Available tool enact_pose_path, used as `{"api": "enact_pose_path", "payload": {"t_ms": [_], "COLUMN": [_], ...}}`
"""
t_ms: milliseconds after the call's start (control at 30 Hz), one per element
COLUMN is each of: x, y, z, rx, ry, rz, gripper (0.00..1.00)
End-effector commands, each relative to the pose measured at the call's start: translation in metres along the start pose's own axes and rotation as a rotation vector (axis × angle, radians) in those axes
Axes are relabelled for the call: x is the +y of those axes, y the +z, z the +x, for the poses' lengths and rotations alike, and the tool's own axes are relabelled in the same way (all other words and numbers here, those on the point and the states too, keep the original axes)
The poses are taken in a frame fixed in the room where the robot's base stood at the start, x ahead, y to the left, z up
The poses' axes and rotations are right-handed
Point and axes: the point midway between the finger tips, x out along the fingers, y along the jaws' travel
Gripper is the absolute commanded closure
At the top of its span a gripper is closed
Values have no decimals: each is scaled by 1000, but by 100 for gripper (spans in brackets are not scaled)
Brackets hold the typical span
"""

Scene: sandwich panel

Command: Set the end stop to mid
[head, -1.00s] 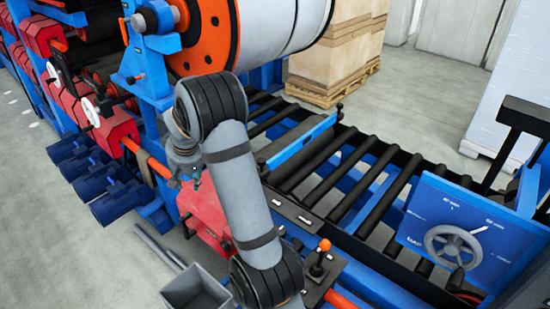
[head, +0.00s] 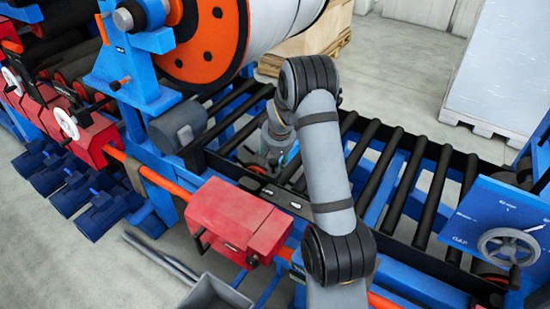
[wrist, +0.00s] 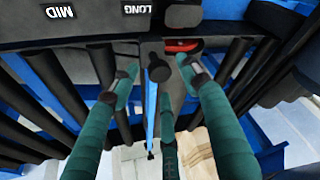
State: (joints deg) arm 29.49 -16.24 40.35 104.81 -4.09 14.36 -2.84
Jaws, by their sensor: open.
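The end stop is a thin blue bar (wrist: 152,105) in the wrist view, seen nearly edge-on and running away across the rollers. A black knob (wrist: 158,70) stands at its near end, close to the LONG label (wrist: 138,9). The MID label (wrist: 60,12) is farther left; both read upside down. My gripper (wrist: 158,68) is open, its teal fingers spread on both sides of the knob, with a further finger below. I cannot tell whether any finger touches it. In the head view my gripper (head: 275,150) is over the rollers' near edge, partly hidden; my arm hides the end stop.
Black rollers (head: 395,185) fill the conveyor. A red box (head: 240,220) sits at its near side, left of my arm. A blue panel with a handwheel (head: 510,247) is at right. A large drum (head: 210,40) stands behind left. A red part (wrist: 183,45) lies right of the knob.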

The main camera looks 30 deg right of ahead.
Motion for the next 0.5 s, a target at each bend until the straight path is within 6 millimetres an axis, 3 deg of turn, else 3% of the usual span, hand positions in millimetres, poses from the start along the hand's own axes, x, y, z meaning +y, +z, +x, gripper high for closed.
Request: {"api": "enact_pose_path", "payload": {"t_ms": [200,500], "x": [1,1], "y": [-1,-1], "z": [19,23], "rx": [0,2], "ry": [1,1], "rz": [1,1], "gripper": [54,54]}}
